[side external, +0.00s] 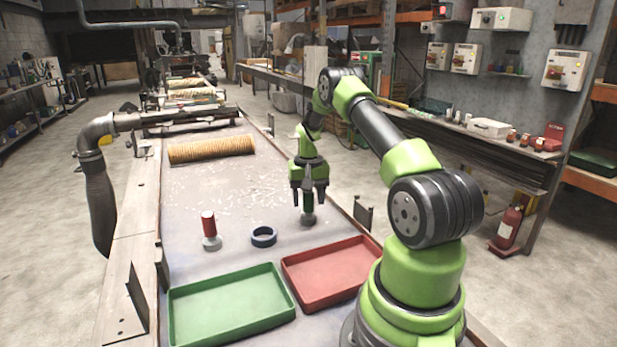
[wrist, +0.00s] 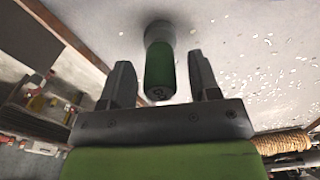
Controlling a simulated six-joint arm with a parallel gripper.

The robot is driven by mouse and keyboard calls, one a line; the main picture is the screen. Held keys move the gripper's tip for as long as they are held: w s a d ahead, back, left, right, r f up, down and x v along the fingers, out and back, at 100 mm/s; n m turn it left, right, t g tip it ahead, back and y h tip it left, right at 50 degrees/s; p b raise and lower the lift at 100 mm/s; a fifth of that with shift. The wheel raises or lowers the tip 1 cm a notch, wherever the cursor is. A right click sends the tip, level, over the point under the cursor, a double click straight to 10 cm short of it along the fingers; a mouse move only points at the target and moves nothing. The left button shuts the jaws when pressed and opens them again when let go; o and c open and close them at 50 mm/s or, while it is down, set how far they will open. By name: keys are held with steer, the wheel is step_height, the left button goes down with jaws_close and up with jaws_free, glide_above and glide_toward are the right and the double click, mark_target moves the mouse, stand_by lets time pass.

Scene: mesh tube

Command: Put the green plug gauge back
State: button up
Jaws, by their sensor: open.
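The green plug gauge (wrist: 159,70) stands on the table between the two fingers of my gripper (wrist: 160,85) in the wrist view, with gaps showing on both sides. In the side view my gripper (side external: 308,197) points down over the green plug gauge (side external: 308,217), whose upper part is partly hidden by the fingers. My gripper is open and holds nothing. A red-handled plug gauge (side external: 208,226) with a metal base stands upright on the table to the left. A dark blue-grey ring (side external: 264,236) lies flat between the two gauges.
A green tray (side external: 176,309) and a red tray (side external: 291,281) lie at the near end of the table, both empty. A ribbed tan tube (side external: 211,149) lies across the table farther back. Small pale chips are scattered over the middle. Upright metal brackets stand along the table edges.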

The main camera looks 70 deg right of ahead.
step_height(320, 180, up, 10)
steer(key=shift+w+a+r, duration=0.1)
steer(key=shift+a+r, duration=0.05)
steer(key=shift+r, duration=0.1)
steer(key=w+a+r+n+t, duration=0.2)
steer(key=a+r+n+t, duration=0.1)
steer(key=a+r, duration=1.2)
steer(key=s+a+n+t+y, duration=0.1)
steer(key=s+a+n+t, duration=0.1)
steer(key=s+a, duration=0.5)
steer(key=s+a+n+t+y, duration=0.1)
steer(key=s+a+n+t, duration=0.1)
steer(key=s+a, duration=0.5)
steer(key=a+n, duration=0.1)
steer(key=a, duration=0.3)
steer(key=shift+a+r, duration=0.2)
steer(key=shift+r, duration=0.1)
